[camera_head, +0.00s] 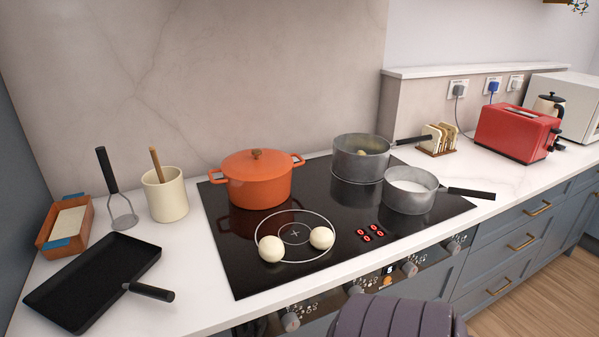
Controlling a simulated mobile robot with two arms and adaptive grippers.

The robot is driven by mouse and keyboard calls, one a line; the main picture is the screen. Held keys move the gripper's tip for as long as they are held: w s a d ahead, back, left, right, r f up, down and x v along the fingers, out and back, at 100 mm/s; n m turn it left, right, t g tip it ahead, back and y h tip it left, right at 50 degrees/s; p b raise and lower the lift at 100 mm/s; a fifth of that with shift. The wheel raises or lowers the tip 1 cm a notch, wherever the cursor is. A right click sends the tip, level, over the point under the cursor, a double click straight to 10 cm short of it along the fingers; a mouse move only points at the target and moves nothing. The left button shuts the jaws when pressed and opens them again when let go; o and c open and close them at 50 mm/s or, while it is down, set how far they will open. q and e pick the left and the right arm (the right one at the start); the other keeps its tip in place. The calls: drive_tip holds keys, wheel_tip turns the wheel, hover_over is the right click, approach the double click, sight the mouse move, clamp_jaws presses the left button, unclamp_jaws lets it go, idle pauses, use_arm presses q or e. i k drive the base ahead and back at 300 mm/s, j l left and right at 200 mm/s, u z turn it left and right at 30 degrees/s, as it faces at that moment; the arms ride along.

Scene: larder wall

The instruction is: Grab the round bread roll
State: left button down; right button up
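Two pale, cream-coloured round balls sit on the black glass hob, on the front ring marking. The left ball (271,248) and the right ball (321,238) look alike, with a gap between them. They look like round bread rolls or dough balls; I cannot tell which one the task names. Neither of my grippers is in view, so nothing is seen holding or touching the balls.
The hob (235,265) also carries an orange lidded pot (258,180), a grey pot (358,165) and a small saucepan (408,195). A black pan (90,280), utensil crock (165,195), toast rack (438,142) and red toaster (515,130) stand around.

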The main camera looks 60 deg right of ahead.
sight(321, 238)
drive_tip(key=z, duration=2.15)
